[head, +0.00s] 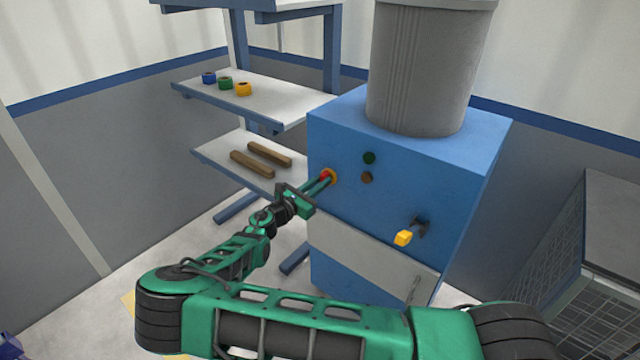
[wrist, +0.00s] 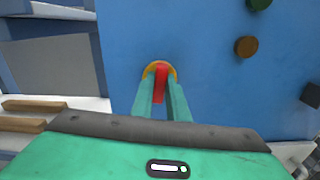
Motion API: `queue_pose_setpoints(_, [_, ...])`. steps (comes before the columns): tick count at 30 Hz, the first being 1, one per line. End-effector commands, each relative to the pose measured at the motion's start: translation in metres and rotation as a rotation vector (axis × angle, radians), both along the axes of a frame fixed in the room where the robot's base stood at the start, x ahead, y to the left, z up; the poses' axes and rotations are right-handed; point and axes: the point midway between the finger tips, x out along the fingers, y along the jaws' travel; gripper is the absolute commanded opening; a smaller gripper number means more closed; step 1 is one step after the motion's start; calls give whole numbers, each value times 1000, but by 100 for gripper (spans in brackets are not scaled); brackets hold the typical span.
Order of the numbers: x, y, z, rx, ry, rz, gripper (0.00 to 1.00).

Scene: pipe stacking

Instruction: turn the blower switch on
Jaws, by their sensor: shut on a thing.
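The blower is a blue cabinet (head: 420,170) with a grey cylinder (head: 425,70) on top. A red switch handle (head: 325,174) on a yellow-orange round base (head: 333,177) sits at the left of its front face. In the wrist view the red handle (wrist: 160,84) stands upright between my two green fingers, with the yellow ring (wrist: 151,68) behind it. My gripper (head: 319,182) is shut on the red handle, and its fingers (wrist: 160,100) hide the handle's sides and lower part.
A dark green button (head: 369,158) and a brown one (head: 367,178) are right of the switch. A yellow-tipped lever (head: 404,238) sticks out lower right. Shelves at the left hold coloured rings (head: 226,83) and wooden bars (head: 252,164). A mesh-sided unit (head: 600,250) stands at the right.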

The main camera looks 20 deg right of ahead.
Motion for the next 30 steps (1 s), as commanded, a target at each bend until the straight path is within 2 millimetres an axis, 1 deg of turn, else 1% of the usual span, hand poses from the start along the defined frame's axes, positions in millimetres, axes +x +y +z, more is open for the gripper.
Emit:
queue_pose_setpoints(1, [2, 2, 0, 22, -26, 7, 0])
queue_pose_setpoints(9, [2, 3, 0, 163, -219, 9, 0])
queue_pose_setpoints(30, [-1, 3, -2, 556, -758, 11, 0])
